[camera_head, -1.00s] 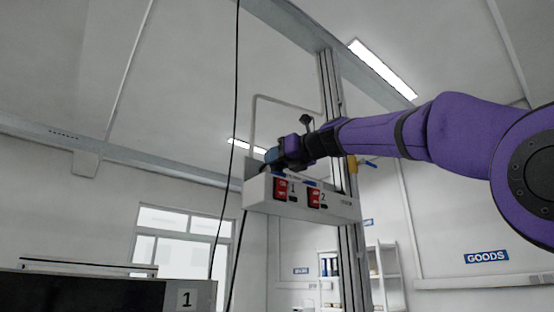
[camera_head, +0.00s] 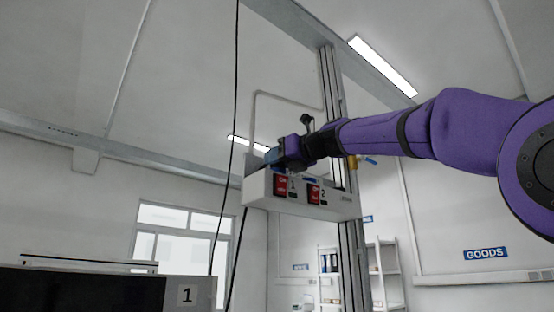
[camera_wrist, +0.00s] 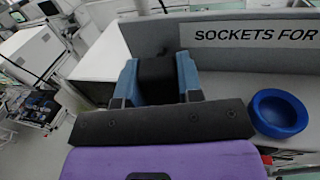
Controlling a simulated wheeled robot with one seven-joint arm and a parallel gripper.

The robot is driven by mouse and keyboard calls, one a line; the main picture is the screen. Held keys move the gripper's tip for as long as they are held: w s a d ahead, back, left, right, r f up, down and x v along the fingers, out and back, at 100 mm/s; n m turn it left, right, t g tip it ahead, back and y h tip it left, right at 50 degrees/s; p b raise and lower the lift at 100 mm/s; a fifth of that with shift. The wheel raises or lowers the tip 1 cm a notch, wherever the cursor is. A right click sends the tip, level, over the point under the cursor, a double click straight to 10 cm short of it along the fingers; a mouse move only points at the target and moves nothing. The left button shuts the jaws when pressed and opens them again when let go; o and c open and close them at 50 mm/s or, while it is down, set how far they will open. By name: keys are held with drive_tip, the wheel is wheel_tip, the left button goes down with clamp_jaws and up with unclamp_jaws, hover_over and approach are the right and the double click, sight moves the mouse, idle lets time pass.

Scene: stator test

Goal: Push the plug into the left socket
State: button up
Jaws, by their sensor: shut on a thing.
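The plug (camera_wrist: 157,78) is a dark block between the two blue fingers of my gripper (camera_wrist: 158,88) in the wrist view. My gripper is shut on it. In the head view my gripper (camera_head: 273,156) is at the top left of the white socket box (camera_head: 328,203), near the switch marked 1. A round blue socket (camera_wrist: 278,112) is uncovered to the right of my gripper in the wrist view. The left socket is not visible there, so I cannot tell how the plug's lower end sits against it.
The box has red switches marked 1 (camera_head: 281,186) and 2 (camera_head: 314,194). A grey panel (camera_wrist: 225,65) lettered "SOCKETS FOR" rises behind the sockets. A metal post (camera_head: 332,110) stands behind the box. A black cable (camera_head: 231,150) hangs to its left.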

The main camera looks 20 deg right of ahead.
drive_tip(key=o, duration=1)
drive_tip(key=v, duration=1)
drive_tip(key=shift+s+d, duration=0.2)
drive_tip(key=shift+s, duration=0.1)
drive_tip(key=s+a+f+n+g+h, duration=0.1)
drive_tip(key=s+f+n+g+h, duration=0.15)
drive_tip(key=f+n, duration=0.75)
drive_tip(key=s+f+n+g+h, duration=0.2)
drive_tip(key=s+f+n+g, duration=0.15)
drive_tip(key=f, duration=1.25)
drive_tip(key=s+f+n+g+h, duration=0.1)
drive_tip(key=s+f+n, duration=0.3)
drive_tip(key=f, duration=0.4)
drive_tip(key=s+d+f+n+g+h, duration=0.1)
drive_tip(key=s+f+n+g+h, duration=0.1)
drive_tip(key=s+f+n, duration=0.3)
drive_tip(key=s+d+f+n+g+h, duration=0.1)
drive_tip(key=s+f+n, duration=0.4)
drive_tip(key=f, duration=0.8)
drive_tip(key=shift+d+n, duration=0.25)
drive_tip(key=shift+n, duration=1)
